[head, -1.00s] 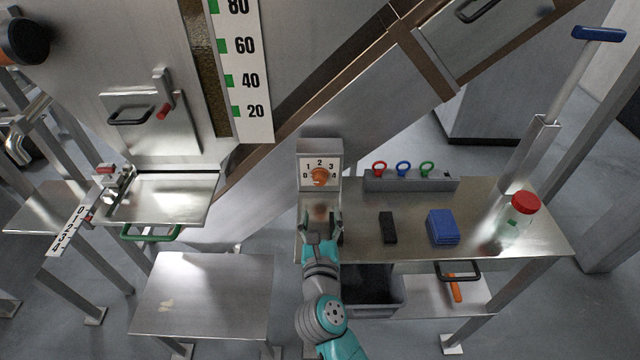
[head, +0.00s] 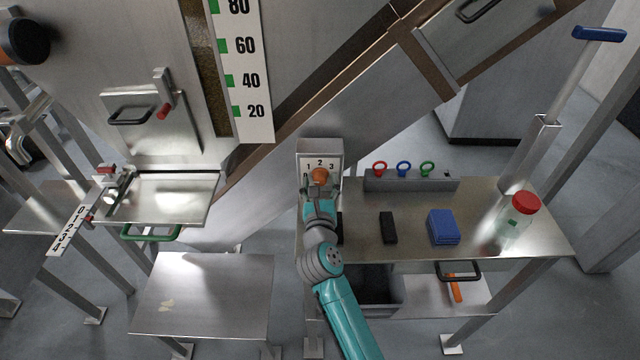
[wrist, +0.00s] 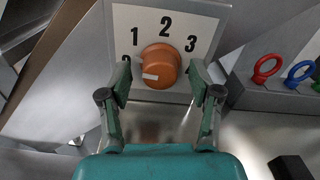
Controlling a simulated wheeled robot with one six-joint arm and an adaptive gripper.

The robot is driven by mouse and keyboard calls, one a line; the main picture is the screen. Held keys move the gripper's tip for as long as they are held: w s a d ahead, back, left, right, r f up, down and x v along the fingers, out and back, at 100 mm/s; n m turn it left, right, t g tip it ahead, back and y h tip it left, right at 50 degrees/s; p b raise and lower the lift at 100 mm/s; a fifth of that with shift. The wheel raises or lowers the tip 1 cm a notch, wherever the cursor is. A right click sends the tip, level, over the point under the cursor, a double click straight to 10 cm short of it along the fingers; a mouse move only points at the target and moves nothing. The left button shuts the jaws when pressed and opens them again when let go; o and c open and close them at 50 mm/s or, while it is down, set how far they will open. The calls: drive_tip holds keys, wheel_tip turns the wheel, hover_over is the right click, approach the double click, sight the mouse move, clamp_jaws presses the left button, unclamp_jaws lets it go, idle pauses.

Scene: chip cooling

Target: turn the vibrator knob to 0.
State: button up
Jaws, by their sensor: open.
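The orange vibrator knob (head: 320,175) sits on a white dial plate on a grey metal box. In the wrist view the knob (wrist: 160,58) has a white mark low on the left of its face. The numbers 1, 2 and 3 show on the plate (wrist: 205,24); the labels at the lower left and lower right are mostly hidden by my fingers. My gripper (wrist: 158,70) is open, with one finger on each side of the knob. A gap shows between the fingers and the knob. In the head view my gripper (head: 320,188) is just below the knob.
Right of the dial box stands a rack (head: 410,182) with red, blue and green rings. A black block (head: 388,227), a blue stack (head: 442,227) and a red-lidded jar (head: 520,215) stand on the metal table (head: 490,200). A sloping metal chute lies behind.

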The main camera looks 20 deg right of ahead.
drive_tip(key=c, duration=1.1)
drive_tip(key=shift+n, duration=1.6)
drive_tip(key=shift+c, duration=0.2)
drive_tip(key=o, duration=1.1)
drive_tip(key=shift+o, duration=0.2)
drive_tip(key=shift+s, duration=0.1)
drive_tip(key=v, duration=1.2)
